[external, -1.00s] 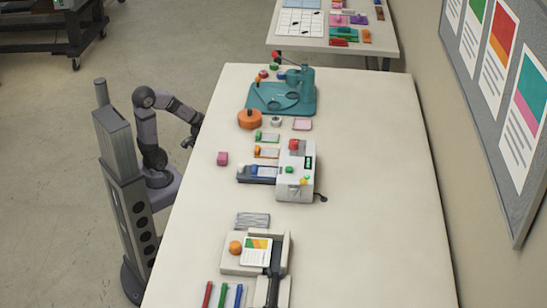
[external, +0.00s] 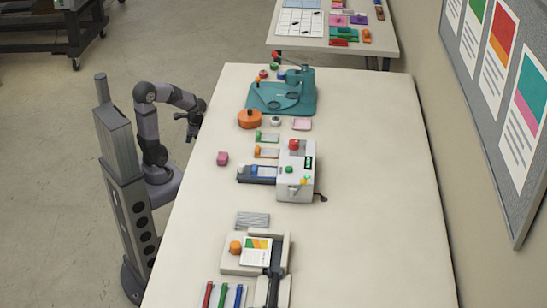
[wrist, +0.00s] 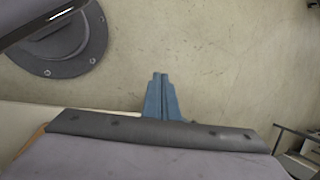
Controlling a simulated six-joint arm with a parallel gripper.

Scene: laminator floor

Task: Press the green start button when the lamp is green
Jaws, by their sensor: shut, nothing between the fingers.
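The white laminator (external: 297,185) stands on the long table, with a dark blue feed tray on its left. A green button (external: 289,170) is on its top face. A red round part (external: 294,145) sits at its far end, and a small dark display with green marks (external: 308,163) is beside the button. A small yellow-green spot (external: 304,181) is at the near end; I cannot tell which part is the lamp. My gripper (external: 190,132) is at the table's left edge, well apart from the laminator. In the wrist view its blue-grey fingers (wrist: 160,95) are together and empty, over floor.
An orange round part (external: 249,119) and a teal press (external: 290,98) stand farther back. A tray with a printed card (external: 257,252) is nearer. The table's right side is clear.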

